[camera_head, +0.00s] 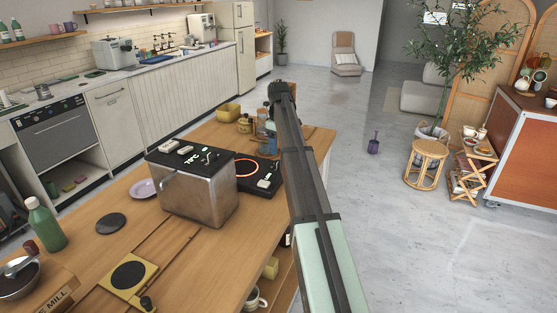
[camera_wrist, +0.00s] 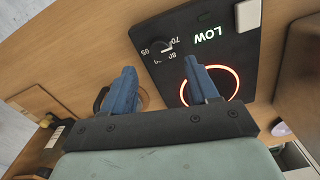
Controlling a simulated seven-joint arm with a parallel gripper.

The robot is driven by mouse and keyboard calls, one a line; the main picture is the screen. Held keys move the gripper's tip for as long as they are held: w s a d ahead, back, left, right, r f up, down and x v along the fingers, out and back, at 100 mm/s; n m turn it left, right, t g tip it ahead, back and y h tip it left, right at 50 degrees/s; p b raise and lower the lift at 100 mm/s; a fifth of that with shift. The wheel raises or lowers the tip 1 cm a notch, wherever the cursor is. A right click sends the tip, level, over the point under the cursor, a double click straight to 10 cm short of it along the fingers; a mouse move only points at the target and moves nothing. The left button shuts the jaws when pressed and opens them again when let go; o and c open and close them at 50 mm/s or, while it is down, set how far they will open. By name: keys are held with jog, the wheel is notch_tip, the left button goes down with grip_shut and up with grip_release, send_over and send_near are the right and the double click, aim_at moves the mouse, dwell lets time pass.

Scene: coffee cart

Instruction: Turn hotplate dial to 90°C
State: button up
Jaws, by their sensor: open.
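The hotplate (camera_head: 262,190) is a black slab on the wooden counter, partly hidden behind a metal box in the head view. Its ring glows red (camera_head: 247,168). In the wrist view the black hotplate top (camera_wrist: 240,65) shows the red ring, a green lit "LOW" and a small dark dial (camera_wrist: 166,46) with number marks around it. The dial's exact setting is too small to tell. My gripper (camera_wrist: 162,82) has two blue fingers apart with nothing between them. Touch cannot be told.
The metal box (camera_head: 200,195) with a black top stands in front of the hotplate. Bottles and small pots, including a yellow pot (camera_head: 228,111), stand near the counter's far end. A lilac plate (camera_head: 143,189) and a green bottle (camera_head: 45,225) are at left.

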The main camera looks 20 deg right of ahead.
aim_at(279, 161)
jog(key=shift+f, duration=3.15)
jog(key=c, duration=1)
jog(key=shift+c, duration=0.2)
